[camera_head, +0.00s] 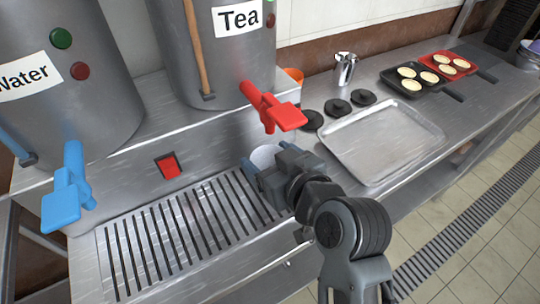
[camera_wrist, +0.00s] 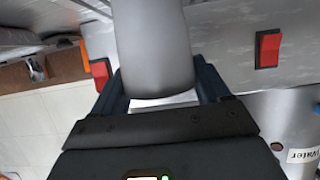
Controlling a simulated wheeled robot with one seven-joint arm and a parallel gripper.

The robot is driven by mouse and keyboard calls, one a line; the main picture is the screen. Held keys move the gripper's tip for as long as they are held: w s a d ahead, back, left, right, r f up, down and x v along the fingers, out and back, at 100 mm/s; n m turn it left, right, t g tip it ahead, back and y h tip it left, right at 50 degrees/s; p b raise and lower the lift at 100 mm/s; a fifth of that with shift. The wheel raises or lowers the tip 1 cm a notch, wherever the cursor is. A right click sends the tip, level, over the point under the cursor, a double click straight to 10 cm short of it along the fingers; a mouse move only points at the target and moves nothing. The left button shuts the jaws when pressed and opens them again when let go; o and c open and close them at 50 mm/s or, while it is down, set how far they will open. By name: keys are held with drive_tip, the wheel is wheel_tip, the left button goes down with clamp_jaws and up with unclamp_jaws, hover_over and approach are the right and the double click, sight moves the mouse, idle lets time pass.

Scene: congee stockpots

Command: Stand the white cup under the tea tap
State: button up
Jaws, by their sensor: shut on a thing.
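The white cup (camera_head: 264,156) is at the right end of the drip grate, below the red tea tap (camera_head: 273,108) in the head view. My gripper (camera_head: 262,178) is shut on the cup from the front and hides most of it. In the wrist view the cup (camera_wrist: 152,50) fills the space between the two fingers. A red part, likely the tea tap (camera_wrist: 100,71), shows just left of it there. I cannot tell whether the cup's base touches the grate. The tap belongs to the steel pot labelled Tea (camera_head: 232,60).
The slotted drip grate (camera_head: 170,235) is bare to the left. A blue tap (camera_head: 68,190) hangs from the Water pot (camera_head: 65,90). A red switch (camera_head: 168,166) is on the ledge's front. A metal tray (camera_head: 382,142), black lids (camera_head: 338,107) and a steel jug (camera_head: 345,68) stand right.

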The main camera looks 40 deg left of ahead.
drive_tip(key=shift+f, duration=0.2)
drive_tip(key=o, duration=1)
drive_tip(key=shift+r, duration=0.1)
drive_tip(key=shift+r, duration=0.2)
drive_tip(key=b+v, duration=0.1)
drive_tip(key=v, duration=1.1)
drive_tip(key=shift+w, duration=0.1)
drive_tip(key=shift+d, duration=0.1)
